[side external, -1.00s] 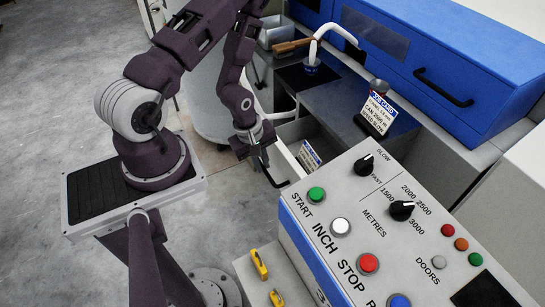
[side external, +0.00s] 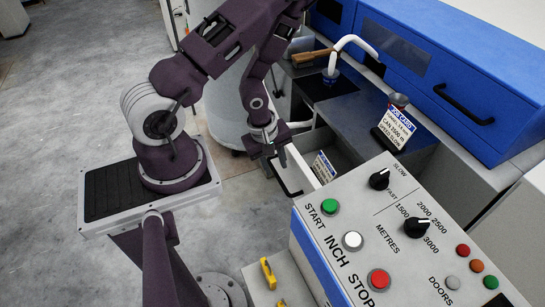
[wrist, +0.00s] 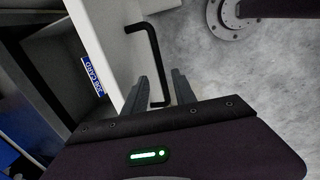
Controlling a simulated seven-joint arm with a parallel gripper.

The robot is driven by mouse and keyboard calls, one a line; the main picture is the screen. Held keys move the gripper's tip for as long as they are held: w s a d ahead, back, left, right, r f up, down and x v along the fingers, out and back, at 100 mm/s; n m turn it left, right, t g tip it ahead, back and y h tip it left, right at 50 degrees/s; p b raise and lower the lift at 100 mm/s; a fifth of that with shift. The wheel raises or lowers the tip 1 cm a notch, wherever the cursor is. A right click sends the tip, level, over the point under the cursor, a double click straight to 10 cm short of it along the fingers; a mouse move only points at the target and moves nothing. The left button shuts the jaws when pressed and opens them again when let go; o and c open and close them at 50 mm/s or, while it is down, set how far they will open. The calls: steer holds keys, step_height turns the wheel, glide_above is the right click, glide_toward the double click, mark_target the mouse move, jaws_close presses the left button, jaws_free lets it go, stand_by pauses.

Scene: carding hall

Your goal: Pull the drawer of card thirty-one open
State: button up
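The drawer (side external: 294,176) stands pulled out below the dark worktop, left of the control panel. Its inside shows, with a blue-and-white job card in it. Its pale front also shows in the wrist view (wrist: 108,45), with the black bar handle (wrist: 156,62). My gripper (side external: 278,158) is just above the drawer front in the side external view. In the wrist view its two fingers (wrist: 160,76) are apart, with the handle bar showing in line with the gap between them. Neither finger visibly presses on the bar; their height above it is hard to judge.
The control panel (side external: 385,225) with knobs and buttons stands right of the drawer. Blue covers (side external: 480,70) close the back. The grey floor (side external: 50,130) at left is clear.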

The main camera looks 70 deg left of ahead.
mark_target(273, 167)
steer(key=shift+s+r, duration=0.2)
steer(key=shift+r, duration=0.8)
steer(key=shift+s+r, duration=0.2)
steer(key=shift+r, duration=0.75)
steer(key=a+f, duration=0.1)
steer(key=f, duration=0.1)
steer(key=a+f, duration=0.1)
steer(key=f, duration=0.1)
steer(key=w+a+f, duration=0.1)
steer(key=f, duration=0.2)
steer(key=shift+w+a, duration=0.1)
jaws_close()
